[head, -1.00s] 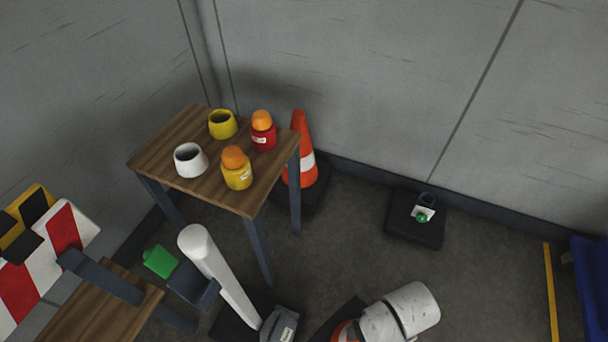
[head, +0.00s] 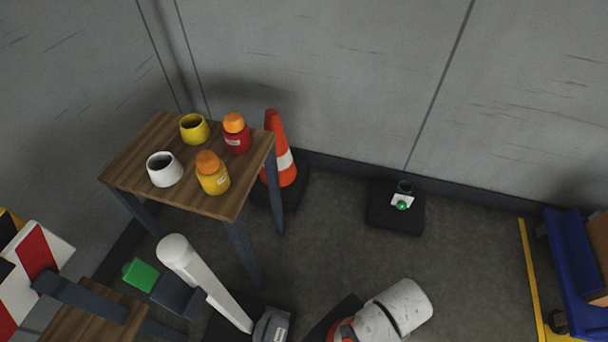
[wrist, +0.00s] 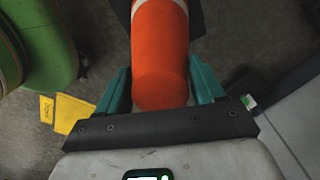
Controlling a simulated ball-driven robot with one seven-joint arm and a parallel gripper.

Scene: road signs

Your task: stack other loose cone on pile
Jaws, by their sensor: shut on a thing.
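An orange cone (wrist: 160,45) with a white band lies between the teal fingers of my gripper (wrist: 160,88) in the wrist view. The gripper is shut on its narrow end, and a dark base shows at the far end. In the head view, my white arm is at the bottom, with an orange and white part of the cone (head: 341,331) and a dark base edge beside it; the gripper is hidden there. Another orange cone (head: 285,168) with a white band stands upright on a dark base behind the wooden table. I cannot tell whether it is several stacked cones.
The wooden table (head: 150,132) holds two pots and two orange-capped bottles. A black base (head: 395,219) with a small green item lies by the wall. A blue cart (head: 578,262) stands right, beyond a yellow line. Striped boards stand left.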

